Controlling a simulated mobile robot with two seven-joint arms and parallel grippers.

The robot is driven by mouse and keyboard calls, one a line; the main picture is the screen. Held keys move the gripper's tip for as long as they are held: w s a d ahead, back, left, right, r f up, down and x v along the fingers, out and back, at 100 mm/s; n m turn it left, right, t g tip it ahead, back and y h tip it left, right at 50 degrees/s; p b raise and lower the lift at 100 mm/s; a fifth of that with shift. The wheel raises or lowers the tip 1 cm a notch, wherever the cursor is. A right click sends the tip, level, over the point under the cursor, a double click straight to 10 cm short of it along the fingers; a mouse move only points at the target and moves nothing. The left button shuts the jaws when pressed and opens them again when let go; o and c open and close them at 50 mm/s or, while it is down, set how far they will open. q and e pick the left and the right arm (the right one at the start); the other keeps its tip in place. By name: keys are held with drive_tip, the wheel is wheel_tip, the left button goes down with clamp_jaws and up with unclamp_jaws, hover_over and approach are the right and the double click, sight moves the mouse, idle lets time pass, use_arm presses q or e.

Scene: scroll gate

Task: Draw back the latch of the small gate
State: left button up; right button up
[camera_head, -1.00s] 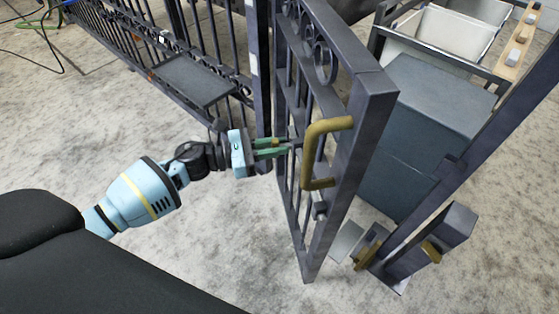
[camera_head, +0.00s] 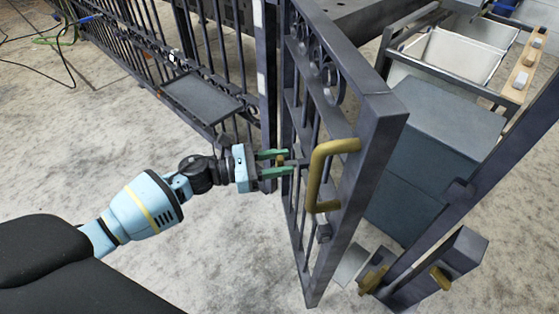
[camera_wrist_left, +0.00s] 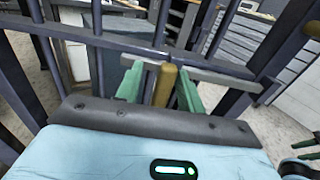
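The small gate (camera_head: 372,165) is a dark metal barred frame with scrollwork and a brass pull handle (camera_head: 318,178) at its free edge. That edge stands apart from the post with brass fittings at right. My left gripper (camera_head: 274,163) is open at the bars, level with the handle. In the left wrist view, a brass latch knob (camera_wrist_left: 165,85) stands upright between my open green fingers (camera_wrist_left: 158,90), with a gap on both sides. A grey bar runs behind the knob. A green and pale blue piece, probably my right gripper (camera_wrist_left: 308,148), shows at the right edge; its fingers are unclear.
A fence (camera_head: 130,45) with a small dark shelf (camera_head: 200,97) runs off to the left. The gate post (camera_head: 440,265) with brass fittings stands at lower right. Behind the gate are a dark grey box (camera_head: 430,140) and a rack with white trays (camera_head: 465,50).

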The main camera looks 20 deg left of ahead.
use_arm(q)
drive_tip(key=v, duration=0.7)
drive_tip(key=shift+a, duration=0.35)
use_arm(e)
drive_tip(key=shift+s+f, duration=0.1)
drive_tip(key=shift+f, duration=0.15)
use_arm(q)
drive_tip(key=shift+s, duration=0.15)
